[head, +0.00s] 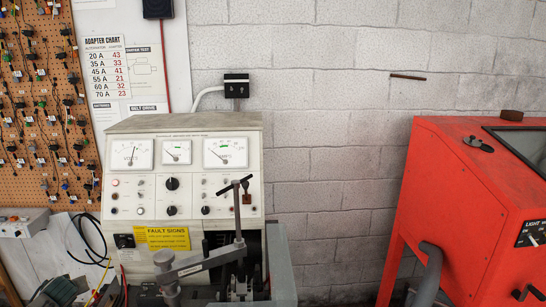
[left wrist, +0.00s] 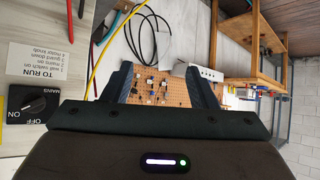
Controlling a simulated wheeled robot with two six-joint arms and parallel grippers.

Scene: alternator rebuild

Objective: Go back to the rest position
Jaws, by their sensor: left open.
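My left gripper (left wrist: 163,84) shows in the left wrist view with its two dark fingers spread apart. Nothing is held between them; the pegboard (left wrist: 165,88) shows in the gap, some way beyond. In the head view, dark shapes at the bottom left edge may be its fingers, but I cannot tell for sure. My right gripper is in neither view. The cream test bench (head: 190,140) stands in the middle of the head view, with dials and knobs. Its black mains switch (left wrist: 33,104) is left of the gripper in the left wrist view.
A grey T-handled clamp (head: 238,215) rises at the bench front. A red cabinet (head: 450,200) stands at the right. Loose black cable (head: 88,238) and yellow cable (left wrist: 105,50) hang near the gripper. A wooden shelf frame (left wrist: 255,45) is at the wrist view's right.

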